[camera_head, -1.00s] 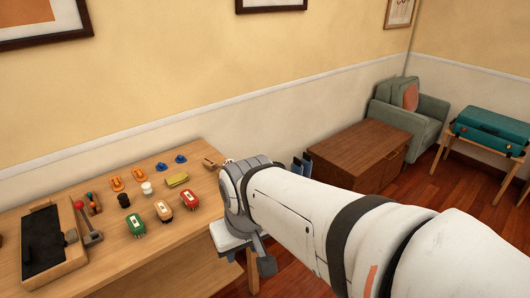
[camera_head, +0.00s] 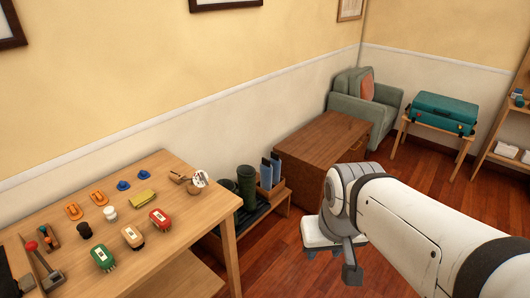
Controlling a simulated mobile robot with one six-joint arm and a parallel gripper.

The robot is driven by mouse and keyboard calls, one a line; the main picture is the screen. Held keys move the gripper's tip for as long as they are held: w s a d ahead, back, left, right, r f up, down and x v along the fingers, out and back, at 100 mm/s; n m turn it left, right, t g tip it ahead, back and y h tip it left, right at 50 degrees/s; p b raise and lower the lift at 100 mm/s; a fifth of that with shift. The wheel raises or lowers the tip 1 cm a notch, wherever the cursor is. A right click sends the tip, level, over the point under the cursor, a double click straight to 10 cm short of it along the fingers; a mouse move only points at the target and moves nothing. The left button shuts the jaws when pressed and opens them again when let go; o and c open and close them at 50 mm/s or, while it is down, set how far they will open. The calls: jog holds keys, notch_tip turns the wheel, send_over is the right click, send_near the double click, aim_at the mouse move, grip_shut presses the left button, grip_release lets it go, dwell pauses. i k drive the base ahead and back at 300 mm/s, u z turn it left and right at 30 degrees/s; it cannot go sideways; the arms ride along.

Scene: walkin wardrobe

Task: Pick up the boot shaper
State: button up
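Two blue upright pieces (camera_head: 271,172) stand in a small wooden box on a low rack beside two dark green boots (camera_head: 246,183). They look like boot shapers, but I cannot tell for certain. My gripper (camera_head: 333,268) hangs over the floor to the right of the rack, apart from it. Its fingers are small and turned away, so I cannot tell whether they are open or shut. I see nothing held in it.
The wooden table (camera_head: 150,235) on the left holds several brushes, jars, orange pieces and a small bowl. A brown wooden cabinet (camera_head: 312,150) stands behind the rack. A green armchair (camera_head: 372,112) and a teal suitcase (camera_head: 443,112) are farther back. Floor between is clear.

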aim_at(266, 168)
jog(key=u, duration=0.05)
jog(key=i, duration=1)
jog(key=z, duration=0.05)
